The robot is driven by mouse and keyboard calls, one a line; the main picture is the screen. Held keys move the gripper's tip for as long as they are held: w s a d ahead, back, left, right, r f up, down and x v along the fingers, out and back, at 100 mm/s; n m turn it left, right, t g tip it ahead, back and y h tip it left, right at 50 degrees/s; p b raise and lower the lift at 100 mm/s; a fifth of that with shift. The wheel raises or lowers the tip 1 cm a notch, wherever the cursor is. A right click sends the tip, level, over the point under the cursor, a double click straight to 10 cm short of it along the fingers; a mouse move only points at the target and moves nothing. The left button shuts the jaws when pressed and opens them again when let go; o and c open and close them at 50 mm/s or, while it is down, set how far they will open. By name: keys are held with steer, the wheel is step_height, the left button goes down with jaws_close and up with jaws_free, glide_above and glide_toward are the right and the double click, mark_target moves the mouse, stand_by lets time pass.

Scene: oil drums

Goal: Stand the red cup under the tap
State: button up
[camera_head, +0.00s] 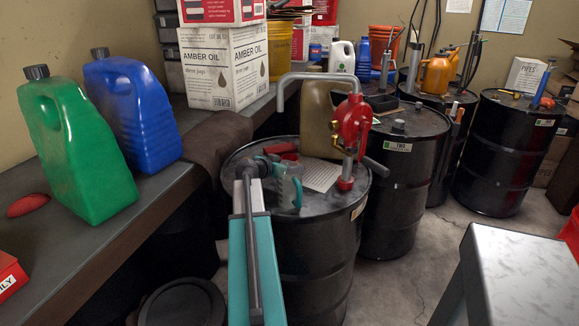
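A small red object (282,148), which may be the red cup, shows on top of the front black drum (310,240). My gripper partly hides it, so I cannot tell its full shape or whether it is upright. The tap is the grey spout (281,92) of a red hand pump (353,125) on the same drum. Its mouth points down, above and near the red object. My teal arm reaches up from the bottom, and my gripper (278,172) is over the left part of the drum top. Its fingertips are not clear, so I cannot tell whether it holds the red object.
A bench (150,200) on the left carries a green jug (70,150), a blue jug (133,112) and oil boxes (225,65). An olive can (322,120) stands behind the pump. More black drums (400,185) stand right. A metal stand (515,275) is front right.

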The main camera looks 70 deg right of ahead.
steer(key=shift+a+r, duration=0.1)
steer(key=shift+a, duration=0.2)
steer(key=b+v, duration=0.2)
steer(key=v, duration=0.9)
steer(key=shift+w+d, duration=0.1)
steer(key=shift+a+r, duration=0.2)
steer(key=shift+a, duration=0.05)
